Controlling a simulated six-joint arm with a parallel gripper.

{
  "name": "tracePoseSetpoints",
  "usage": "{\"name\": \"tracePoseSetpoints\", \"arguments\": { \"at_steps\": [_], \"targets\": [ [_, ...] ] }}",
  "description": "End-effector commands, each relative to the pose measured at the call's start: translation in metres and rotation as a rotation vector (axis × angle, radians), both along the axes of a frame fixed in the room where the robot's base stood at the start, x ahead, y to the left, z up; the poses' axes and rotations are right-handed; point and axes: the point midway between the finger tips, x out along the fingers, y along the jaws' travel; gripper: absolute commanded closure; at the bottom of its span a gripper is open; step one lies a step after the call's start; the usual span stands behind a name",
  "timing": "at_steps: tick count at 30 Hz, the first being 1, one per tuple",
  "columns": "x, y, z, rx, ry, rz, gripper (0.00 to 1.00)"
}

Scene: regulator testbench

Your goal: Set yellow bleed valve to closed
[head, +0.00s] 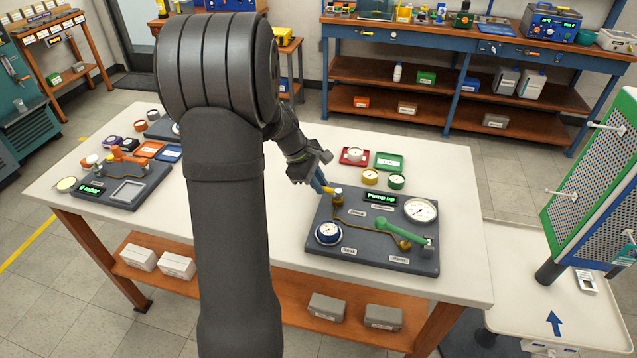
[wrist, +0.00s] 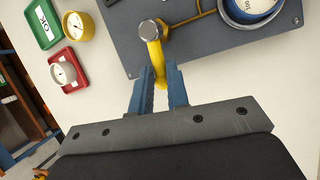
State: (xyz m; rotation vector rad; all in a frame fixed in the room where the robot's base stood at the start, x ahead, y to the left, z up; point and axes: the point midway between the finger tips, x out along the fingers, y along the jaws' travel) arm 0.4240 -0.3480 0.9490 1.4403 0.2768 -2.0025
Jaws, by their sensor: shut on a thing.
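The yellow bleed valve (wrist: 153,47) sits on the dark test board (head: 373,255), near its upper left corner. It has a round metal cap and a yellow lever. It also shows in the head view (head: 338,194). My gripper (wrist: 158,84) has its blue fingers on either side of the lever's outer end and is shut on it. The lever points away from the board, over its edge toward my gripper. In the head view my gripper (head: 321,184) reaches the valve from the upper left, and the lever is partly hidden.
On the board are a green-handled valve (head: 395,232), a white gauge (head: 420,210), a blue-rimmed gauge (head: 328,233) and a display reading "Pump up" (head: 380,198). A red tray (head: 354,156), a green tray (head: 389,161) and loose gauges lie behind. Another board (head: 122,190) stands left.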

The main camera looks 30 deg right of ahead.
Motion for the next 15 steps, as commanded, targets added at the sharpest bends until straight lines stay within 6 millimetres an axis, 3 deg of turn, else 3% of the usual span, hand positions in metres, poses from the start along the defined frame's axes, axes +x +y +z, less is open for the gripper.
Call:
{"name": "tracePoseSetpoints", "arguments": {
  "at_steps": [15],
  "targets": [
    [0.013, -0.022, 0.0, -0.002, 0.0, -0.444, 1.0]
  ]
}}
